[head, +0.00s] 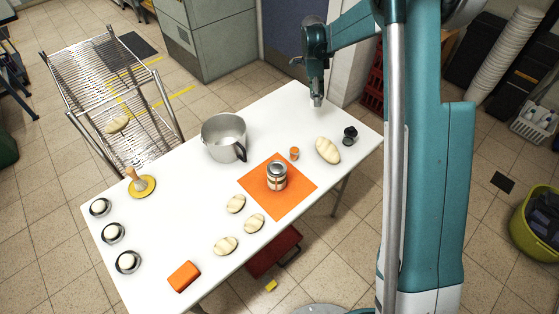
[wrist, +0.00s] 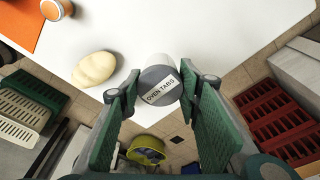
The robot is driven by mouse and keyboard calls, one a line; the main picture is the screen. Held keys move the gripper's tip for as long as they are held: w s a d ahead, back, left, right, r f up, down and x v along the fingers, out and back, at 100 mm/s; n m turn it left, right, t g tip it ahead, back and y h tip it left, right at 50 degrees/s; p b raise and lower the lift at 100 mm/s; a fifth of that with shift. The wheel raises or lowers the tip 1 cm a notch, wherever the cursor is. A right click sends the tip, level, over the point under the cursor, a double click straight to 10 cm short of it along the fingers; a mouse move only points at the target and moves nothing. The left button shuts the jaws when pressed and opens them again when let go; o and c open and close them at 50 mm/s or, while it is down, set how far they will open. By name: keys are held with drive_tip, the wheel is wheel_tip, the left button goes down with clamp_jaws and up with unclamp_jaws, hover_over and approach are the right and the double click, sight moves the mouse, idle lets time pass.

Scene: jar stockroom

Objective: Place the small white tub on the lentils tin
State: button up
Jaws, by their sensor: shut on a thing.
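My gripper (head: 317,101) is above the back right part of the white table. In the wrist view my gripper (wrist: 158,92) is shut on a small tub (wrist: 160,77) with a whitish body and a grey face labelled "OVEN TABS". The fingers stand on both sides of it. In the head view the held tub is too small to make out clearly. A banded tin (head: 277,176) with a silver top, which I take as the lentils tin, stands upright on the orange mat (head: 262,198). Its label is unreadable. The tin is outside the wrist view.
A small orange jar (head: 294,153), a loaf (head: 327,150) and a dark object (head: 349,135) stand near the mat. A steel pot (head: 223,138) is left of it. Several rolls, dark dishes and an orange block (head: 184,276) lie on the table (head: 165,222). The back edge is clear.

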drive_tip(key=s+a+r+p, duration=0.2)
drive_tip(key=s+a, duration=0.3)
drive_tip(key=s, duration=0.6)
drive_tip(key=s+a+r+p, duration=0.3)
drive_tip(key=s+a+r, duration=0.1)
drive_tip(key=s, duration=0.7)
drive_tip(key=s+a+r+p, duration=0.2)
drive_tip(key=s+a, duration=0.4)
drive_tip(key=s, duration=0.5)
drive_tip(key=shift+s+r, duration=0.2)
drive_tip(key=shift+r, duration=0.7)
approach(279, 168)
drive_tip(key=shift+d+r, duration=0.2)
drive_tip(key=shift+d, duration=0.15)
drive_tip(key=shift+f, duration=0.1)
drive_tip(key=shift+f, duration=2)
drive_tip(key=shift+f, duration=0.15)
